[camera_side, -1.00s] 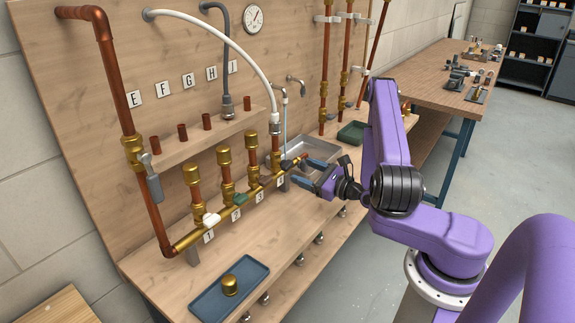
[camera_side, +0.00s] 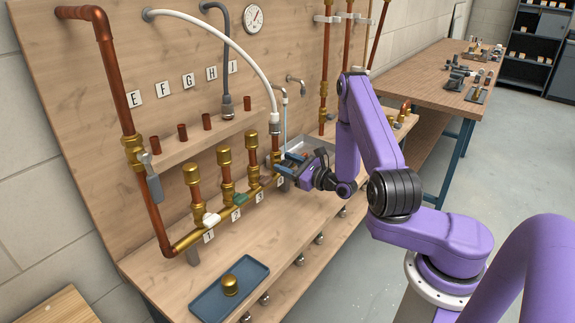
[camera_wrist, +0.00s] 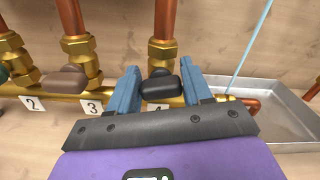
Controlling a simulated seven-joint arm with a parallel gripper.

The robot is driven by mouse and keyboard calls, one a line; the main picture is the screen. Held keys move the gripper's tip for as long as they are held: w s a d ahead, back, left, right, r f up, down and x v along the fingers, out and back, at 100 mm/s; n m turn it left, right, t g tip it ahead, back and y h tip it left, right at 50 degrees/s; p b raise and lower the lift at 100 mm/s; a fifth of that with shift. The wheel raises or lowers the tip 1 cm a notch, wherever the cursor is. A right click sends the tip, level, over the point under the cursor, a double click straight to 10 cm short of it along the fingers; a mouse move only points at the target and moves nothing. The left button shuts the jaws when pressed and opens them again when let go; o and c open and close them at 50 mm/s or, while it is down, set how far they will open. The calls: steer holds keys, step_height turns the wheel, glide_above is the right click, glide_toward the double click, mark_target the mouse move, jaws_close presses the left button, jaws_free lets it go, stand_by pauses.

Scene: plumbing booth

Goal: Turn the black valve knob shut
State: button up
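The black valve knob (camera_wrist: 161,88) sits on the brass manifold at the pipe above label 4. In the wrist view it lies between the two blue fingers of my gripper (camera_wrist: 161,87). The fingers are open, one on each side; a narrow gap shows at the right, and I cannot tell whether the left finger touches. In the side view my gripper (camera_side: 288,163) is at the right end of the manifold (camera_side: 222,217) and hides the black knob.
A brown knob (camera_wrist: 65,80) is at label 3, a green knob (camera_side: 239,199) at label 2 and a white knob (camera_side: 211,219) at label 1. A metal sink tray (camera_wrist: 285,105) is close on the right. A blue tray (camera_side: 207,305) holds a brass cap (camera_side: 230,285) in front.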

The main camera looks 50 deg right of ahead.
steer(key=shift+d+m, duration=0.1)
steer(key=shift+m, duration=1.5)
steer(key=o, duration=1)
steer(key=shift+c, duration=0.2)
steer(key=s, duration=1.7)
steer(key=shift+s, duration=0.25)
